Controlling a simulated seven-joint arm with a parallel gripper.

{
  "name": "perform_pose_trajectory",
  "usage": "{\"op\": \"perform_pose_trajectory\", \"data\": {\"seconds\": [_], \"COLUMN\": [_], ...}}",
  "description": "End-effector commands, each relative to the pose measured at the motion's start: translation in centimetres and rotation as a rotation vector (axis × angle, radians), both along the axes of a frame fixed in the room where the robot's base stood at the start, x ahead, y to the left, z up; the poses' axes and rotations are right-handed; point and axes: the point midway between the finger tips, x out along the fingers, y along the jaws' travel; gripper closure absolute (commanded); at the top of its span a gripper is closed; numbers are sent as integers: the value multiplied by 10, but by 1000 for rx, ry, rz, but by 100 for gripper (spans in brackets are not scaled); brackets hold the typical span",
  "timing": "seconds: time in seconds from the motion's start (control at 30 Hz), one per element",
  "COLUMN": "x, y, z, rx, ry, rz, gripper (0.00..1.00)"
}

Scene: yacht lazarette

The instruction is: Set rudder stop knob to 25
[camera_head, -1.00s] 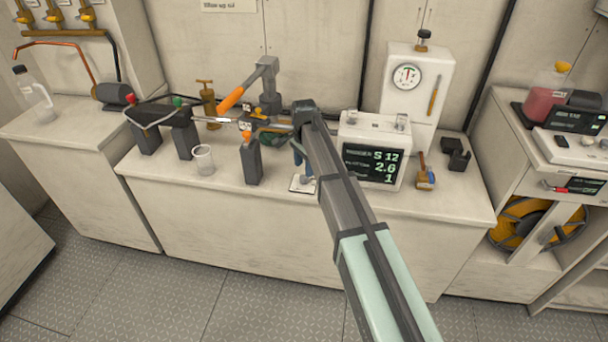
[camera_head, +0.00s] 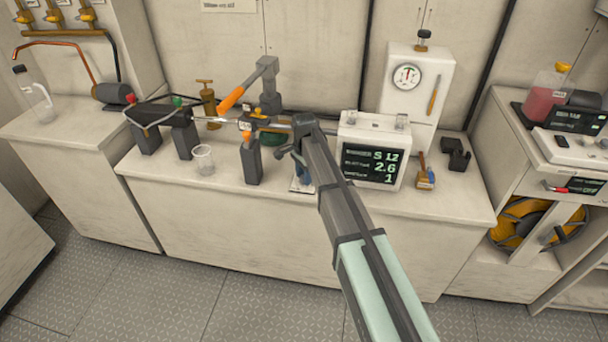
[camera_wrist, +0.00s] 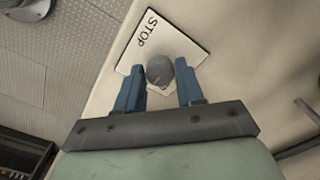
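The stop knob (camera_wrist: 159,70) is a round grey knob on a white plate (camera_wrist: 186,46) marked STOP, seen in the wrist view. Its pointer and any scale numbers cannot be made out. My gripper (camera_wrist: 160,82) has its two blue fingers apart, one on each side of the knob. The fingers look open, with the knob between or just beyond their tips; I see no clear grip. In the head view my gripper (camera_head: 302,178) points down at the bench, right of a dark post, and hides the knob and most of the plate.
A display box (camera_head: 371,163) reading S 12, 2.6 and 1 stands close right of my gripper. A dark post with an orange top (camera_head: 250,162) and a clear beaker (camera_head: 204,160) stand to the left. The bench front is clear.

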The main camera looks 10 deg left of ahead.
Motion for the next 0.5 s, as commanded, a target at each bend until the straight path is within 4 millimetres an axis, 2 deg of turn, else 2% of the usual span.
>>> {"op": "perform_pose_trajectory", "data": {"seconds": [0.03,0.33,0.5], "x": [0,0,0], "y": [0,0,0], "z": [0,0,0], "rx": [0,0,0], "ry": [0,0,0], "rz": [0,0,7], "gripper": [68,97,97]}}
